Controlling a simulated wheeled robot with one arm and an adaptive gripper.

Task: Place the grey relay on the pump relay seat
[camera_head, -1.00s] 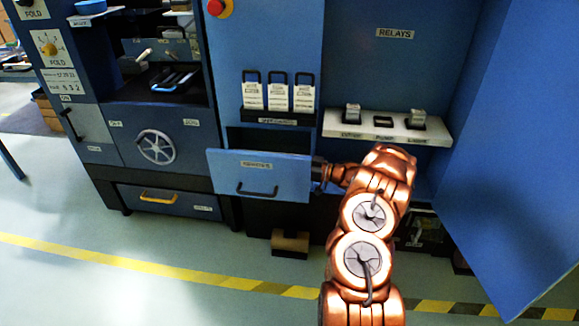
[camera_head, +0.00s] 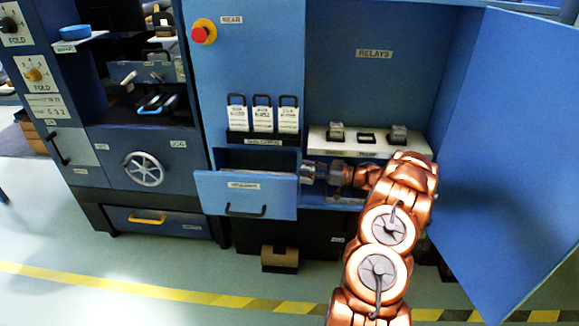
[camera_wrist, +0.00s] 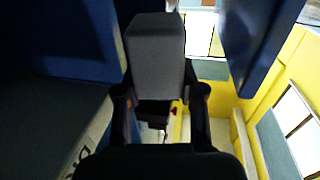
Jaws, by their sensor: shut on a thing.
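The grey relay (camera_wrist: 157,50) is a block held between the two dark fingers of my gripper (camera_wrist: 160,98) in the wrist view. In the head view my gripper (camera_head: 312,172) is at the right end of the open drawer, left of and below the relay shelf. The relay is not clear there. The pump relay seat (camera_head: 367,137) is the dark, empty middle spot on the white shelf (camera_head: 352,149). Other relays stand on the left seat (camera_head: 336,130) and the right seat (camera_head: 398,132). The shelf labels are too small to read now.
The open drawer (camera_head: 245,193) juts out below the hanging tags (camera_head: 262,115). A large blue door (camera_head: 505,150) stands open on the right. In the wrist view a grey surface with dark lettering (camera_wrist: 60,120) lies left of the fingers. The space above the shelf is clear.

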